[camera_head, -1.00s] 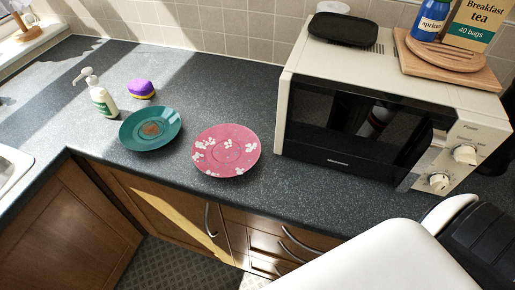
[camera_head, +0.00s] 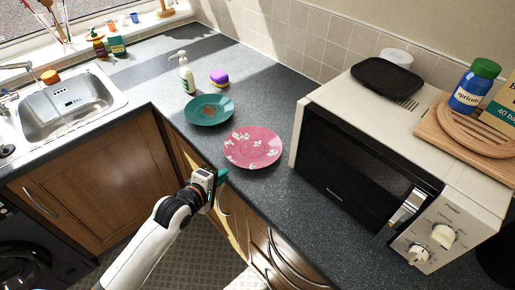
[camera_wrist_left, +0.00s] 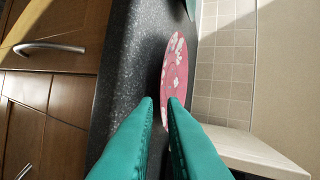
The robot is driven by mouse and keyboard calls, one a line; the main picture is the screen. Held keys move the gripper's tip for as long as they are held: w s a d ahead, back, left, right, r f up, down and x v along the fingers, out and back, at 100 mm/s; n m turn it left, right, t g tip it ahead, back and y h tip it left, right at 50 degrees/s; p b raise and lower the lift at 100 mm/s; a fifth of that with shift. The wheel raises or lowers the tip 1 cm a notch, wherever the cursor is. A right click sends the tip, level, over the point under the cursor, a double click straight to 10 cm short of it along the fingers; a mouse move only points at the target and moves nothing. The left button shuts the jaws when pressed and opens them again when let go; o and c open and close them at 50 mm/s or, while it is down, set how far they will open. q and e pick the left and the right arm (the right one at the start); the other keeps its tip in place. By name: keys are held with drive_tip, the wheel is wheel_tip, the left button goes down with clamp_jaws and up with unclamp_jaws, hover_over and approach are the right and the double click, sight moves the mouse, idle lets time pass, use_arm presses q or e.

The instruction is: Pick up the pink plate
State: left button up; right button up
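The pink plate (camera_head: 253,147) with white flower marks lies on the dark worktop, between a teal plate and the microwave. My left gripper (camera_head: 221,177) is in front of the worktop edge, to the lower left of the pink plate and apart from it. In the left wrist view, the left gripper's teal fingers (camera_wrist_left: 161,100) are apart with nothing held between them. The pink plate (camera_wrist_left: 177,62) shows beyond their tips, its lower part partly hidden by them. My right gripper is not in view.
A teal plate (camera_head: 209,110) with a brown patch lies just behind the pink plate. A soap bottle (camera_head: 187,78) and a purple-and-yellow sponge (camera_head: 219,77) stand farther back. The microwave (camera_head: 365,165) blocks the right side. The sink (camera_head: 68,105) is at left.

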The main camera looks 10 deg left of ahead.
sight(237, 164)
use_arm(q)
drive_tip(key=x, duration=0.2)
drive_tip(key=shift+w+d, duration=0.15)
drive_tip(key=shift+w, duration=0.15)
drive_tip(key=shift+w+d+f, duration=0.15)
drive_tip(key=shift+w+d, duration=0.1)
drive_tip(key=shift+d, duration=0.05)
drive_tip(key=shift+w+f+p, duration=0.1)
drive_tip(key=shift+w+p, duration=0.2)
drive_tip(key=shift+p, duration=0.1)
drive_tip(key=p+x, duration=0.1)
drive_tip(key=x, duration=0.2)
drive_tip(key=shift+w+f, duration=0.15)
drive_tip(key=shift+w+d+f, duration=0.2)
drive_tip(key=shift+w+f, duration=0.05)
drive_tip(key=shift+w, duration=0.2)
clamp_jaws()
drive_tip(key=shift+r, duration=0.1)
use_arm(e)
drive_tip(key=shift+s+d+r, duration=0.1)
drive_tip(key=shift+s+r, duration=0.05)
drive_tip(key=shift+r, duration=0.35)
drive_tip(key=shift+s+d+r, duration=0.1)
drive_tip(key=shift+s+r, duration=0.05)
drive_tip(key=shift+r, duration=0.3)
